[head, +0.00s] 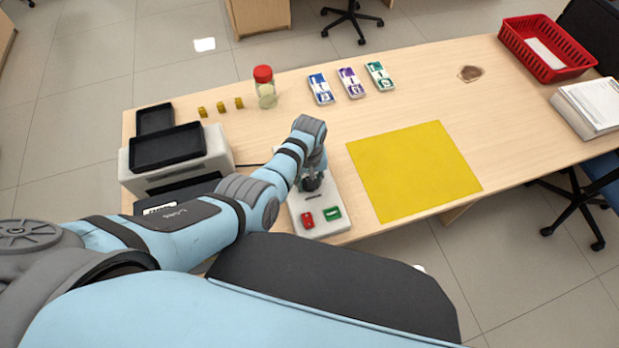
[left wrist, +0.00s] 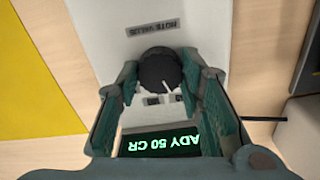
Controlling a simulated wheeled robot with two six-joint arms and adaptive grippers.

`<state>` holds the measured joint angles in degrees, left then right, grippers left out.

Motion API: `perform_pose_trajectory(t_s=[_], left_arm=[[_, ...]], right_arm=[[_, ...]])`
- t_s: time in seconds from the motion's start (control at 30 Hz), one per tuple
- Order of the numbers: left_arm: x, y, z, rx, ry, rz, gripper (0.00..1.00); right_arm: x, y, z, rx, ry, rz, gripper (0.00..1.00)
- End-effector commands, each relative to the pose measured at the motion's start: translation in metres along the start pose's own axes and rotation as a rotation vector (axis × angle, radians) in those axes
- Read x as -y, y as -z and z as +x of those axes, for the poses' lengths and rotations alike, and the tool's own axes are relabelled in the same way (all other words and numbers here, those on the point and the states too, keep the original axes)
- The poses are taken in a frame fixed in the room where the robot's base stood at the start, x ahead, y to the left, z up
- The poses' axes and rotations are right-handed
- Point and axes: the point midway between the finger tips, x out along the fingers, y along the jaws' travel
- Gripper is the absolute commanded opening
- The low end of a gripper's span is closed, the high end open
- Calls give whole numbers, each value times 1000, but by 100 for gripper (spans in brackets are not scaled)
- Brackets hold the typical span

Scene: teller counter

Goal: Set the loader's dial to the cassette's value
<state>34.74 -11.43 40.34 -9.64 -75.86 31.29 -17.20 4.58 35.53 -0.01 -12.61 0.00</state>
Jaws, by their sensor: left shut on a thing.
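The loader's pale control panel (head: 299,199) stands at the table's front edge, with a red button (head: 307,220) and a green button (head: 332,213). My left gripper (head: 312,184) is over its dial. In the left wrist view the black round dial (left wrist: 159,68) sits between the fingers of my left gripper (left wrist: 160,82), which is shut on it. The dial's white pointer aims down and slightly right in that view. A display (left wrist: 158,143) shows upside-down green text, "ADY 50 CR", its start hidden by a finger. My right gripper is out of view.
A grey machine (head: 190,168) with black trays (head: 167,148) stands left; a dark part beside it bears an unreadable white label (head: 160,209). A red-lidded jar (head: 264,88), blue, purple and green packs (head: 350,83), and a yellow mat (head: 414,170) lie around. A red basket (head: 545,60) is far right.

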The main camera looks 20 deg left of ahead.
Motion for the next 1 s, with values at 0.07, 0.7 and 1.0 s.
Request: perform_pose_trajectory(t_s=[0.07,0.7,1.0], left_arm=[[0,0,0,1,0,0,6],[0,0,-1,-1,-1,-1,55],[-1,2,-53,-6,-4,-2,55]], right_arm=[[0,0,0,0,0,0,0],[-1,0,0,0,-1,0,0],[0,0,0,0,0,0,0]])
